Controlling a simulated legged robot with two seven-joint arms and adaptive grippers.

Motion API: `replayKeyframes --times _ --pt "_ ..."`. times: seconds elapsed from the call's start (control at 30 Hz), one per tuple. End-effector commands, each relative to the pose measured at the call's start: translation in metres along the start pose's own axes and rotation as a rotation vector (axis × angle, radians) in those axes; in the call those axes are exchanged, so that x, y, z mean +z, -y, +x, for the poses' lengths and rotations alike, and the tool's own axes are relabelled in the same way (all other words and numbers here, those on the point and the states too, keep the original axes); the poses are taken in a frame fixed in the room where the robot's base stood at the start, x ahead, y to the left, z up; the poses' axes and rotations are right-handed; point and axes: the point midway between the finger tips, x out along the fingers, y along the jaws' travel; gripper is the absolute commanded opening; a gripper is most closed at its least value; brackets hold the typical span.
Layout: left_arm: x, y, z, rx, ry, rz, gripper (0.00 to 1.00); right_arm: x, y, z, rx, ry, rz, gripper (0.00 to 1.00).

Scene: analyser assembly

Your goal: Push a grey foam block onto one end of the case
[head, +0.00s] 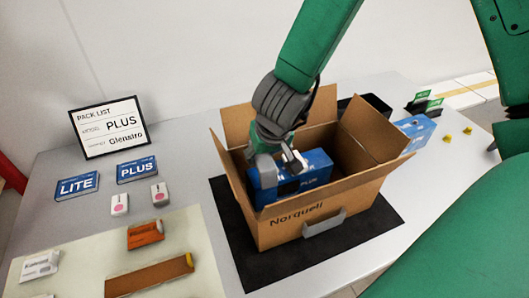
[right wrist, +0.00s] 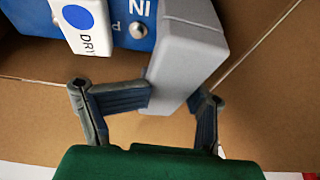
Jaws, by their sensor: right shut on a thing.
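My right gripper (head: 268,158) reaches down into the open cardboard box (head: 285,232). In the right wrist view its fingers (right wrist: 178,100) are shut on a grey foam block (right wrist: 190,55), one on each side. The foam block lies against one end of the blue case (right wrist: 120,30); I cannot tell how fully it is seated. The case, marked PLUS, is inside the box in the head view (head: 305,180). A white DRY packet (right wrist: 83,22) lies on the case. Another grey U-shaped piece (head: 324,223) is outside the box's front wall. My left gripper is not in view.
The box stands on a black mat (head: 243,262) with its flaps raised. LITE (head: 76,186) and PLUS (head: 136,170) cards, small white items and an orange box (head: 145,235) lie to the left. A pack list sign (head: 107,127) stands behind. Another blue box (head: 415,130) is at the right.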

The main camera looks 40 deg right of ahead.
Motion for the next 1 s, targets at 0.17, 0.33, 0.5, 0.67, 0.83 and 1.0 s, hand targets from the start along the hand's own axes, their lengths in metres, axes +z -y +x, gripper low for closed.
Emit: replayKeyframes --times 0.17,0.33,0.5,0.67,0.83,1.0 --pt "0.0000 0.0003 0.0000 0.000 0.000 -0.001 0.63 0.0006 0.0035 -0.0009 0.003 -0.002 -0.004 0.22" --pt "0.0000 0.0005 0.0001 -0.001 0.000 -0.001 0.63 0.0001 0.0003 0.0002 0.000 0.000 -0.001 0.22" --pt "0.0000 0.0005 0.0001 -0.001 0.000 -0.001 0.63 -0.0003 -0.0022 0.0012 -0.003 0.000 0.000 0.22" --pt "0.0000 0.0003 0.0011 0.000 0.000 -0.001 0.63 0.0003 -0.0026 0.0027 -0.003 0.001 0.000 0.22" --pt "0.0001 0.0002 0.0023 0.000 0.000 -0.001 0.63 0.0014 -0.0004 0.0040 -0.001 0.000 -0.001 0.22" --pt "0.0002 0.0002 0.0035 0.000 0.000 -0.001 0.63 0.0026 0.0021 0.0049 0.002 -0.001 -0.002 0.22"
